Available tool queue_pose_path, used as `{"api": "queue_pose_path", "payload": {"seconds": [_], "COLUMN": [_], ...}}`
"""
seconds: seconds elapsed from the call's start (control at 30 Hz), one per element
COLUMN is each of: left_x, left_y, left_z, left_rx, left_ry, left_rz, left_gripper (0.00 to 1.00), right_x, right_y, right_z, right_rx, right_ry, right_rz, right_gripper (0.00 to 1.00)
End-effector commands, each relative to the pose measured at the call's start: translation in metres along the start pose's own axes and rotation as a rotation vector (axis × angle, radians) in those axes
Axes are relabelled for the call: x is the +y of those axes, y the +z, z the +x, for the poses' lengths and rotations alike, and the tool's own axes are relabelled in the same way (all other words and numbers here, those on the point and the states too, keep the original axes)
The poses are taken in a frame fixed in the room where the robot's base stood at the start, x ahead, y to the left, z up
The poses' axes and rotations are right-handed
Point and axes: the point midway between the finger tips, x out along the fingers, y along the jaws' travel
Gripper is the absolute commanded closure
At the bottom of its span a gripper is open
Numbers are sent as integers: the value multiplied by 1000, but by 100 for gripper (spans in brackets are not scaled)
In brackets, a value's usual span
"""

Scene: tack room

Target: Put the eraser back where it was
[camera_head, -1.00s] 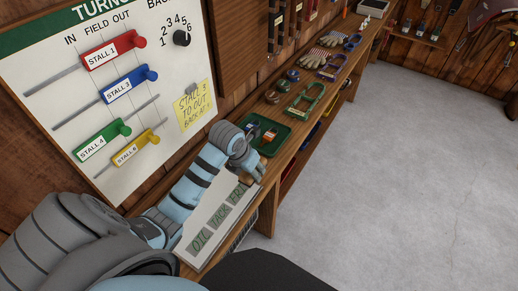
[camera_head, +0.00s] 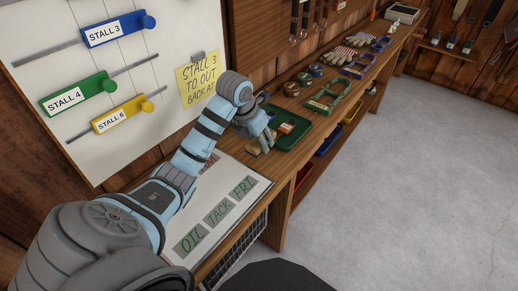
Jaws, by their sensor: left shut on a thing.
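My left gripper (camera_head: 262,146) is at the near left corner of the green tray (camera_head: 294,141), over the wooden shelf. It is shut on a small tan block (camera_head: 252,149), which looks like the eraser; my fingers and wrist partly cover it. Whether the block touches the shelf is hard to tell. A white board with OIL, TACK and FRI cards (camera_head: 234,193) lies on the shelf nearer to me, partly under my left arm. My right gripper is not in view.
The tray holds an orange item (camera_head: 286,128) and a blue and white one. A green halter-like item (camera_head: 328,100), gloves (camera_head: 342,57) and rolls lie farther along the shelf. The turnout board with a yellow note (camera_head: 197,82) is on the left wall. The floor at right is clear.

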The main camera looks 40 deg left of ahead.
Motion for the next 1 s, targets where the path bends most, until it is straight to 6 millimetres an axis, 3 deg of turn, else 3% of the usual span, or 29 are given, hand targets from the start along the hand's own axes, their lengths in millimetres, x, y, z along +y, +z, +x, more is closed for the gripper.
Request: {"api": "queue_pose_path", "payload": {"seconds": [0.23, 0.6, 0.63, 0.7, 0.73, 1.0], "left_x": [0, 0, 0, 0, 0, 0], "left_y": [-16, -18, -18, -18, -18, -17], "left_z": [40, 45, 44, 44, 44, 44], "left_rx": [1, 0, 0, 0, 0, 0], "left_ry": [0, 0, 0, 0, 0, 0], "left_rz": [-1, 0, 0, 0, 0, 0], "left_gripper": [95, 95, 58, 47, 43, 43], "right_x": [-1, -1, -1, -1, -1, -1], "right_y": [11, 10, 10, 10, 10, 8], "right_z": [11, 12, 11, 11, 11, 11], "right_rx": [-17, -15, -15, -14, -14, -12], "right_ry": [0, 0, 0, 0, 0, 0], "right_rz": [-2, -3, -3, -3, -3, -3], "right_gripper": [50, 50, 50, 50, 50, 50]}}
